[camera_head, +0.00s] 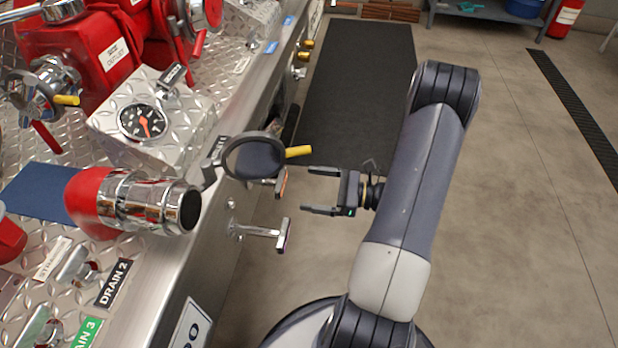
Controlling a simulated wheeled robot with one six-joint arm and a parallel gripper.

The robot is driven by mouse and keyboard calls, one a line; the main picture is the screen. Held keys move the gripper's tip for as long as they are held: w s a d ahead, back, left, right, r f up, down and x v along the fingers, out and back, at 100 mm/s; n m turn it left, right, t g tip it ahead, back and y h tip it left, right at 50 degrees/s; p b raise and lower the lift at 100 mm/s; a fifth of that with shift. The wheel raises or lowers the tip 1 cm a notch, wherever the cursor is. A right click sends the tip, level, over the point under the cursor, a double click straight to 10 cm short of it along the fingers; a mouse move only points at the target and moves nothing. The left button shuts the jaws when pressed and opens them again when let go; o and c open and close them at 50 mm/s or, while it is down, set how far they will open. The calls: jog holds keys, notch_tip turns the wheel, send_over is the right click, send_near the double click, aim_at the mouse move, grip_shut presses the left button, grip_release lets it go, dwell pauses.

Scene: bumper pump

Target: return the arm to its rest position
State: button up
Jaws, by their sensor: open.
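My gripper (318,190) is open and empty, its two dark fingers pointing left toward the pump bumper. It is in the air right of the round black cap with a yellow handle (253,158) and above and right of a chrome T-handle (262,231). A gap shows in the picture between the fingers and both of these. My arm (418,185) rises from my base at the bottom, bends at a dark elbow at upper right, and comes back down to the gripper. Part of the arm between elbow and wrist is hidden behind the nearer link.
The diamond-plate bumper (215,270) fills the left side. A black floor mat (355,90) lies behind my gripper.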

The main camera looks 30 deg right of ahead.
aim_at(269, 182)
jog(key=b+x, duration=0.1)
jog(key=x, duration=1.1)
jog(key=shift+d, duration=0.1)
